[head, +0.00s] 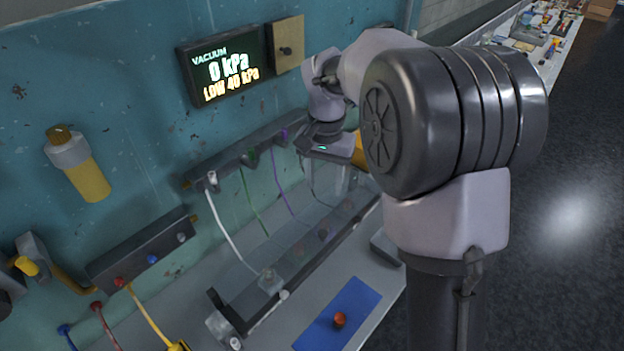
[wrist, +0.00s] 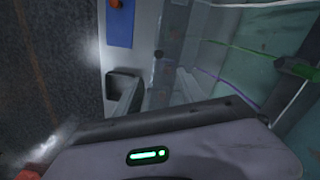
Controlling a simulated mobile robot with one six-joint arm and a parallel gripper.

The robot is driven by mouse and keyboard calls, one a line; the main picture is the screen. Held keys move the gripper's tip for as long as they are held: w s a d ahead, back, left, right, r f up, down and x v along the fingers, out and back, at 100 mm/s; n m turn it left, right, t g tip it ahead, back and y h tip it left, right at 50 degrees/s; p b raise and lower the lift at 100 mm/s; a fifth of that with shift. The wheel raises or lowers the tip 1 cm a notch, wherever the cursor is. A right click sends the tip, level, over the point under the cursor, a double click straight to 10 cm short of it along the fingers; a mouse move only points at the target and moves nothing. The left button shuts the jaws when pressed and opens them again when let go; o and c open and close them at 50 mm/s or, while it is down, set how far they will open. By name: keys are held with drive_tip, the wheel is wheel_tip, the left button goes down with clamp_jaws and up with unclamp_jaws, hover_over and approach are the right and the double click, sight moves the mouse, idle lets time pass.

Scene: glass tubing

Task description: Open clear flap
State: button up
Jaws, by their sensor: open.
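The clear flap (head: 290,222) appears as a see-through panel over the tubing station along the wall in the head view. Its exact edges are hard to make out. The wrist view also shows a clear panel (wrist: 176,45), seen lengthwise. My gripper (head: 329,188) points down at the far end of the station, its jaws apart with nothing visible between them. I cannot tell whether a fingertip touches the flap.
White, green and purple tubes hang from a wall rail (head: 238,155). A blue mat (head: 350,300) with a red knob (head: 340,319) lies on the bench in front. A grey box (head: 386,247) stands beside my arm. A vacuum display (head: 226,72) reads 0 kPa. The dark floor is at right.

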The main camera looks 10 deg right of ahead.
sight(323, 232)
drive_tip(key=f+b, duration=0.4)
drive_tip(key=f, duration=1.3)
drive_tip(key=shift+s+f+b, duration=0.15)
drive_tip(key=shift+s+b, duration=0.05)
drive_tip(key=shift+b, duration=0.2)
clamp_jaws()
